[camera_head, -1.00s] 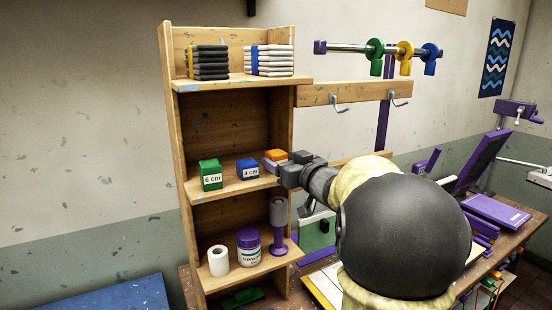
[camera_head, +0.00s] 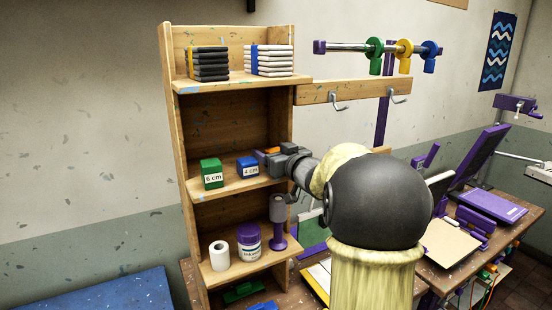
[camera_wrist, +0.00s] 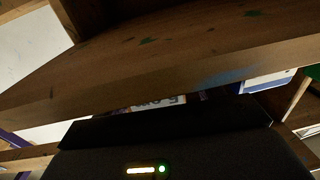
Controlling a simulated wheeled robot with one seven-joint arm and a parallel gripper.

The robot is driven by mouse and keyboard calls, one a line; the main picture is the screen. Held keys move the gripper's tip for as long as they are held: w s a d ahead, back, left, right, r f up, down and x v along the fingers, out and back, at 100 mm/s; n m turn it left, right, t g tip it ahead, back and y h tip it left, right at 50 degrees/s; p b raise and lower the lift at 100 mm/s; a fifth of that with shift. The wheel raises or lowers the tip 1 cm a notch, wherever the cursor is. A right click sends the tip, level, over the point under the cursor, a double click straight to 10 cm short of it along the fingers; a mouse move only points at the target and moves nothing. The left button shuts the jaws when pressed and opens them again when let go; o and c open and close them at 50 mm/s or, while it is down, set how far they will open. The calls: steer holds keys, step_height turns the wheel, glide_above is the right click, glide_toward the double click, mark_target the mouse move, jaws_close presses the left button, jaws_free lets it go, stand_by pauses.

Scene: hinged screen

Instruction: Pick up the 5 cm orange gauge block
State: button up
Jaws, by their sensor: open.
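The orange gauge block (camera_head: 271,150) is on the middle shelf. In the head view only a sliver of it shows, because my gripper (camera_head: 268,159) covers the rest. In the wrist view its white label (camera_wrist: 160,104), reading 5 cm upside down, shows just past the dark edge of my gripper. My gripper is open, with its fingers at the block. I cannot tell whether the fingers touch it or how far they reach around it. The blue 4 cm block (camera_head: 247,167) and the green 6 cm block (camera_head: 211,173) stand to the left on the same shelf.
The wooden shelf edge (camera_wrist: 150,75) crosses the wrist view close to my gripper. Black and white stacks (camera_head: 268,60) sit on the top shelf. A white roll (camera_head: 219,256), a purple-lidded jar (camera_head: 249,241) and a purple stand (camera_head: 278,222) fill the lower shelf.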

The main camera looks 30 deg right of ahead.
steer(key=c, duration=1.1)
steer(key=shift+o, duration=0.2)
step_height(320, 180, up, 10)
steer(key=shift+p, duration=0.35)
